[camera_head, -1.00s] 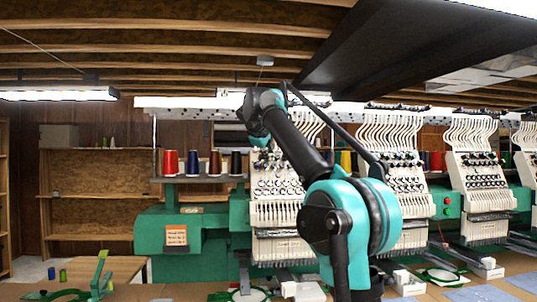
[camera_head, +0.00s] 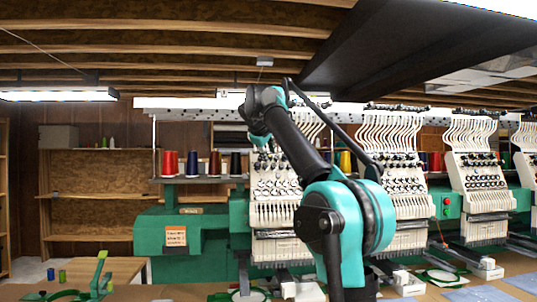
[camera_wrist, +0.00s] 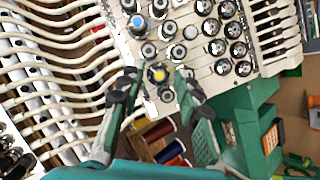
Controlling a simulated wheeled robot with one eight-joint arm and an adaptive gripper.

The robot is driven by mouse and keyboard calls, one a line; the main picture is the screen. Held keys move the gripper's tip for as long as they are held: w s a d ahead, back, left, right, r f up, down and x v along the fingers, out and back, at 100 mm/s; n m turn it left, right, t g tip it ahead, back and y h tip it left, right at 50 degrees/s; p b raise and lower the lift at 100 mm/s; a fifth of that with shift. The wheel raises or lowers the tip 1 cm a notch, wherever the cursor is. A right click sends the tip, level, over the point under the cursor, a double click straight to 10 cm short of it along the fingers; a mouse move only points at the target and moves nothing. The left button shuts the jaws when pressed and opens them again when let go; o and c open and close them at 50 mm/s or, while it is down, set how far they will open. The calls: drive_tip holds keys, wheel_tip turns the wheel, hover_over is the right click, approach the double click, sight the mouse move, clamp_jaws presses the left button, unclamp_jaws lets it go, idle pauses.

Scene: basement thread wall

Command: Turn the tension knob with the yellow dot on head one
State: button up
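Head one (camera_head: 273,212) is the cream embroidery head behind my arm in the head view. In the wrist view its panel carries rows of knobs. The tension knob with the yellow dot (camera_wrist: 158,74) shows between my two fingers. A knob with a blue dot (camera_wrist: 137,22) is above it, and a pale-capped knob (camera_wrist: 190,32) is to the upper right. My gripper (camera_wrist: 156,80) is open, one dark fingertip on each side of the yellow-dot knob, with gaps visible on both sides. In the head view my gripper (camera_head: 262,142) is at head one's upper left; its fingers are hard to see there.
Dark and silvery knobs (camera_wrist: 217,47) crowd the panel on the right. White thread tubes (camera_wrist: 60,75) run on the left. Thread cones (camera_head: 169,163) stand on a shelf left of head one. Other heads (camera_head: 480,180) stand to the right. A dark overhead panel (camera_head: 410,50) hangs above.

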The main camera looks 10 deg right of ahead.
drive_tip(key=shift+s+r, duration=0.1)
drive_tip(key=v, duration=1.1)
drive_tip(key=shift+s, duration=0.35)
drive_tip(key=shift+a+r, duration=0.1)
drive_tip(key=shift+r, duration=0.05)
drive_tip(key=s+d+f+m+g, duration=0.1)
drive_tip(key=s+d+f+m, duration=0.1)
drive_tip(key=f, duration=1.1)
drive_tip(key=s+d+f+m+g+y, duration=0.1)
drive_tip(key=d+f+g, duration=0.15)
drive_tip(key=f, duration=0.95)
drive_tip(key=s+d+f+m+g, duration=0.1)
drive_tip(key=s+d+f+m, duration=0.1)
drive_tip(key=f, duration=1.1)
drive_tip(key=s+f+m+g+y, duration=0.1)
drive_tip(key=s+f+m, duration=0.1)
drive_tip(key=s+f, duration=1.1)
drive_tip(key=s+d+f+m+g+y, duration=0.1)
drive_tip(key=s+f+m+y, duration=0.1)
drive_tip(key=s+f, duration=1.2)
wheel_tip(320, 180, down, 6)
drive_tip(key=shift+d+f, duration=0.1)
drive_tip(key=shift+d, duration=0.25)
